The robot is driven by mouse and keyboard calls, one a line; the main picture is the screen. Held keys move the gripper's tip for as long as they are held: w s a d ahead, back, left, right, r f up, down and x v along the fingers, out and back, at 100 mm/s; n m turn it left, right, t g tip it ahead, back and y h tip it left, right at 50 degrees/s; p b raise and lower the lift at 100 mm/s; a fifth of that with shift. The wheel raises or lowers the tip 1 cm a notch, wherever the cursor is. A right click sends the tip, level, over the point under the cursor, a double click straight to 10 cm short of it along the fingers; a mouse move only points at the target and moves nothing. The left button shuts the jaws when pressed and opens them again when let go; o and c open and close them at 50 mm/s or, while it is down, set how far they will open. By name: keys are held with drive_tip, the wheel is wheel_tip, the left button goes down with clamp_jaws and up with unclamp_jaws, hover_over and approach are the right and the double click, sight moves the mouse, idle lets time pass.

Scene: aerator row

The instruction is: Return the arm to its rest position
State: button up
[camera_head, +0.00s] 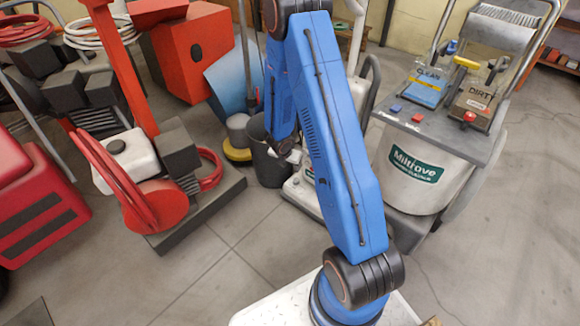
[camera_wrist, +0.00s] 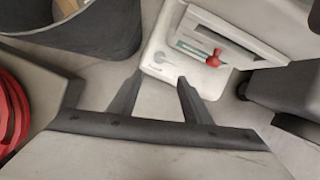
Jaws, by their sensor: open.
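My blue arm (camera_head: 330,130) rises from its mount and folds over, with its forearm hanging down behind the upper link. In the head view, my gripper (camera_head: 286,150) is small and partly hidden beside the dark bucket. In the wrist view, the two dark fingers of my gripper (camera_wrist: 160,78) stand apart with nothing between them. Beyond the fingertips is a white machine base (camera_wrist: 170,57) with a red knob (camera_wrist: 213,58). The dark bucket (camera_wrist: 95,38) is at the upper left of that view.
The Miltrove machine (camera_head: 415,165) stands to the right, with CLEAN (camera_head: 428,82) and DIRTY (camera_head: 474,98) holders on top. Red and dark machines (camera_head: 180,165) stand at left. A blue panel (camera_head: 232,85) is behind the bucket (camera_head: 270,165). Floor (camera_head: 235,270) at front left is clear.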

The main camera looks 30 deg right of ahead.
idle(0.4)
drive_tip(key=s+r+m+h, duration=0.1)
drive_tip(key=s+r+m, duration=0.25)
drive_tip(key=r, duration=0.65)
drive_tip(key=s+d+r+m+t+h, duration=0.15)
drive_tip(key=r+m, duration=0.35)
drive_tip(key=r, duration=0.6)
drive_tip(key=s+r+m, duration=0.4)
drive_tip(key=r, duration=0.6)
drive_tip(key=s+a+r+m+y, duration=0.2)
drive_tip(key=s+a+r+m, duration=0.2)
drive_tip(key=s, duration=0.5)
drive_tip(key=s+a+r+m+y, duration=0.2)
drive_tip(key=s+a+r+m, duration=0.2)
drive_tip(key=s, duration=0.5)
drive_tip(key=s+a+r+m+y, duration=0.2)
drive_tip(key=s+a+r+m, duration=0.2)
drive_tip(key=s+a, duration=0.3)
drive_tip(key=shift+s+a+r+m+t, duration=0.3)
drive_tip(key=shift+s+r, duration=0.35)
drive_tip(key=shift+s, duration=0.35)
